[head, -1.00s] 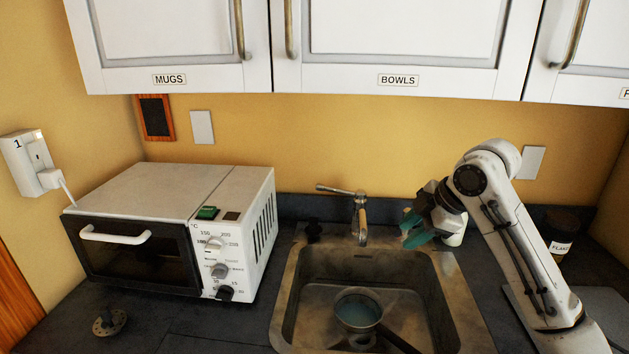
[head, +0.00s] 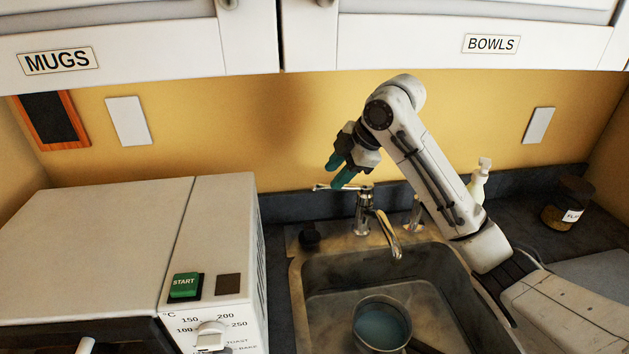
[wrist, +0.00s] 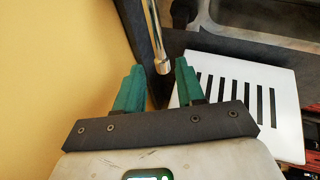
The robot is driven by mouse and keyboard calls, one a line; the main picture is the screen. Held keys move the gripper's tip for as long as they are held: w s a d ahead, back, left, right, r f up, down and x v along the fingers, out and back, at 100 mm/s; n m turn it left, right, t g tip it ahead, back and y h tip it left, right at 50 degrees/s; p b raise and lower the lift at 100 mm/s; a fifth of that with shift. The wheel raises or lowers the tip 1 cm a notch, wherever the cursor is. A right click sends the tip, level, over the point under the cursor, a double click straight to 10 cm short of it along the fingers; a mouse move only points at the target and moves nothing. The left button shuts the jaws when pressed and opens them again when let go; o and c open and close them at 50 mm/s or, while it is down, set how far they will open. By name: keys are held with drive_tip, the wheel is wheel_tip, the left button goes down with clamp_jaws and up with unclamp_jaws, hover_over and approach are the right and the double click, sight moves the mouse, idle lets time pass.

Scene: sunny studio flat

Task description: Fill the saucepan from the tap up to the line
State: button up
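The saucepan (head: 382,326) stands in the sink (head: 330,272) and holds bluish water. I cannot make out the fill line. The chrome tap (head: 362,212) rises behind the sink, its spout over the basin, its lever (head: 325,187) pointing left. I see no stream from the spout. My gripper (head: 340,172), with teal fingers, is at the lever, just above it in the head view. In the wrist view my gripper (wrist: 158,78) is open, with the rounded end of a chrome bar, seemingly the lever (wrist: 163,66), at the gap between the fingertips. Contact is not clear.
A white oven (head: 95,240) with a green start button stands left of the sink. A dark stopper-like object (head: 310,237) sits behind the sink's left corner. A white bottle (head: 480,180) and a labelled jar (head: 566,207) stand at the right. Cupboards (head: 400,45) hang above.

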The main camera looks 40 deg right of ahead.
sight(324, 185)
drive_tip(key=shift+p+x, duration=0.5)
drive_tip(key=shift+x, duration=2.7)
drive_tip(key=shift+c, duration=0.3)
clamp_jaws()
